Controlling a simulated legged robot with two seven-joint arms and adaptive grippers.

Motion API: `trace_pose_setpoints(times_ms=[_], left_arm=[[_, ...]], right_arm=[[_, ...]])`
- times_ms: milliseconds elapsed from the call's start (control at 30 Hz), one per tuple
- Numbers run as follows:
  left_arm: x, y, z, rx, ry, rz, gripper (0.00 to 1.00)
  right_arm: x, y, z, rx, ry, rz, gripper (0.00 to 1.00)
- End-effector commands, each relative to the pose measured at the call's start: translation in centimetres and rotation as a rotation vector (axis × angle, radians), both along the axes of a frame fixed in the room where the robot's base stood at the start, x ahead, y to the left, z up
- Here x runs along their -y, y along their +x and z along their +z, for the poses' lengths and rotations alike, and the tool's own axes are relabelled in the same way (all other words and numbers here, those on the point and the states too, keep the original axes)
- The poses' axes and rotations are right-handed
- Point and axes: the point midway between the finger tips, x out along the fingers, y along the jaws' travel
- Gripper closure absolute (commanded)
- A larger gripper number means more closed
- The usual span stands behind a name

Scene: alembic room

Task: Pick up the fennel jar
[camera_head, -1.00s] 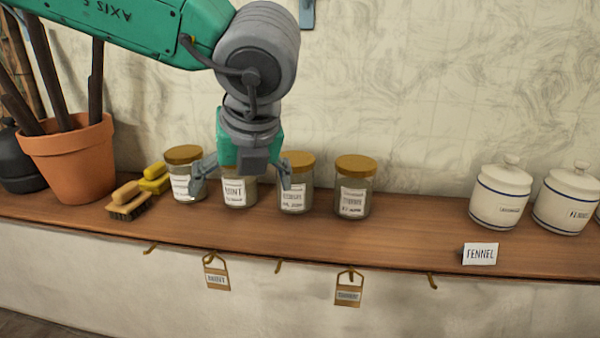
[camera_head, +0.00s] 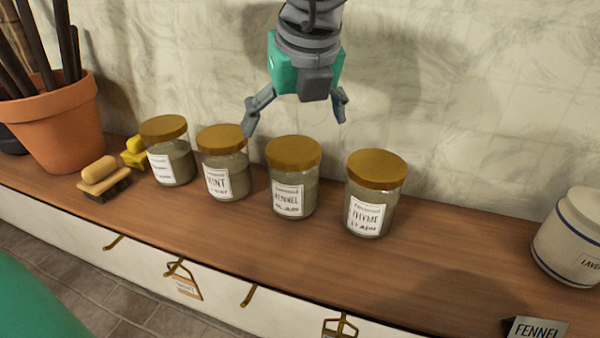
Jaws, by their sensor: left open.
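The fennel jar (camera_head: 293,180) is a glass jar with a gold-brown lid and a white label reading FENNEL. It stands upright on the wooden shelf, third from the left in a row of similar jars. My left gripper (camera_head: 296,112) points down above and slightly behind the fennel jar. Its two fingers are spread wide with nothing between them. The left finger is near the lid of the mint jar (camera_head: 224,165), and the right finger is above the gap toward the thyme jar (camera_head: 375,196). My right gripper is not in view.
Another lidded jar (camera_head: 168,152) stands at the row's left end. A brush (camera_head: 103,180) and a terracotta pot (camera_head: 60,125) are farther left. A white canister (camera_head: 572,238) and a FENNEL card (camera_head: 535,329) are at right. The shelf (camera_head: 440,257) right of the thyme jar is clear.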

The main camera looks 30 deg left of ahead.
Motion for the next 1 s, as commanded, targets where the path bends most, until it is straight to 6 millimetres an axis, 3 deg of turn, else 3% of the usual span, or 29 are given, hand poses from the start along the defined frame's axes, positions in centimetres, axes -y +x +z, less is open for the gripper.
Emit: trace_pose_setpoints(times_ms=[100, 233, 467, 733, 1000], left_arm=[[-1.0, 0.9, -2.7, -0.008, -0.002, 0.001, 0.02], [-1.6, 1.4, -4.4, -0.007, -0.003, 0.002, 0.02], [-2.0, 1.8, -5.8, -0.005, -0.001, 0.0, 0.02], [-2.6, 3.3, -9.3, -0.005, 0.001, 0.002, 0.02], [-3.1, 3.3, -10.0, -0.002, -0.002, 0.002, 0.02]], right_arm=[[0.0, 0.0, -0.2, 0.0, 0.0, 0.0, 0.22], [0.0, 0.0, -0.3, 0.001, 0.0, 0.0, 0.22], [0.0, 0.1, -0.3, 0.001, 0.0, 0.0, 0.22], [0.0, 0.1, -0.2, 0.001, 0.0, 0.0, 0.22], [0.0, 0.1, -0.2, 0.002, 0.0, 0.0, 0.22]])
